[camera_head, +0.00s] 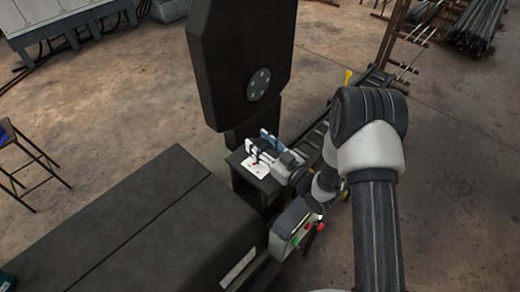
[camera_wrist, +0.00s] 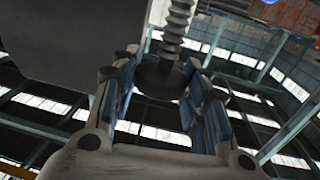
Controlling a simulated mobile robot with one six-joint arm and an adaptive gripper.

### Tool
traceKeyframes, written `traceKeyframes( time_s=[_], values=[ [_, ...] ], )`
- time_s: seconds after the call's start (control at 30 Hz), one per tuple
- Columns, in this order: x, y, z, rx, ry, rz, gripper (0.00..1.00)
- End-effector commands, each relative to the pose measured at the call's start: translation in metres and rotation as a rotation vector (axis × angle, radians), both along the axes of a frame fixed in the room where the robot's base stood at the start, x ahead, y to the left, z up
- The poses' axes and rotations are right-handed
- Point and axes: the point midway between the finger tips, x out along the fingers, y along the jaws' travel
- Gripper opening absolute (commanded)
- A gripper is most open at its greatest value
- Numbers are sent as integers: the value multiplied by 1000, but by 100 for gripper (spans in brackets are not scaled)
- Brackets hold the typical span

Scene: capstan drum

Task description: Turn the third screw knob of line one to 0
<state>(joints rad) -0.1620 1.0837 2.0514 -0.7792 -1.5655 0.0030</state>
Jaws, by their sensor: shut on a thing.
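My gripper (camera_head: 261,144) reaches in above a small black block beside the large dark machine. In the wrist view its blue-padded fingers (camera_wrist: 162,80) are on either side of a round dark knob (camera_wrist: 160,76) and are shut on it. A grey ribbed screw (camera_wrist: 177,22) rises from the knob, upright in the picture. The knob's marking and setting do not show, and I cannot tell its place in a line. In the head view the knob is too small to make out near the fingers.
A white plate (camera_head: 256,171) with a small red mark lies on the black block (camera_head: 241,181) below my gripper. A tall dark panel (camera_head: 238,60) stands behind. A long black housing (camera_head: 130,225) fills the lower left. A grey control box (camera_head: 291,226) with coloured buttons is close to my arm.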

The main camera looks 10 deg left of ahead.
Motion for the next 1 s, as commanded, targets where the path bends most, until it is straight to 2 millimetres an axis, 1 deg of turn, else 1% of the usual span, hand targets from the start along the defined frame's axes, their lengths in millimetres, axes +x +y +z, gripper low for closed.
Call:
traceKeyframes(
  time_s=[0.03,0.6,0.8,1.0],
  values=[
    [3,-3,-3,0,-7,39,18],
    [3,0,-3,-3,-5,575,18],
    [2,1,-2,-2,-3,724,18],
    [1,1,-1,-1,-1,827,18]
  ],
)
